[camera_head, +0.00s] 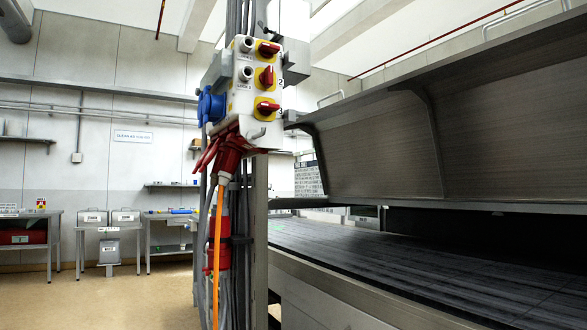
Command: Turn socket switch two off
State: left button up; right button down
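The white socket box (240,98) is mounted on a post left of centre. Three red rotary switches on yellow plates run down its right-hand face. Switch two (267,76), the middle one, has its red handle turned closer to upright. The top switch (268,49) and the bottom switch (267,108) have handles lying closer to level. A small "2" shows beside the middle switch. Neither of my grippers is in view, and nothing is seen touching the box.
A blue socket (211,106) sticks out left of the box. A red plug (229,156) with an orange cable (217,245) hangs below. The metal hood (400,140) and dark conveyor bed (430,265) fill the right. Open floor (110,300) lies at left, before several benches.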

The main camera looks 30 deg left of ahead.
aim_at(266, 78)
jog(key=u, duration=1.3)
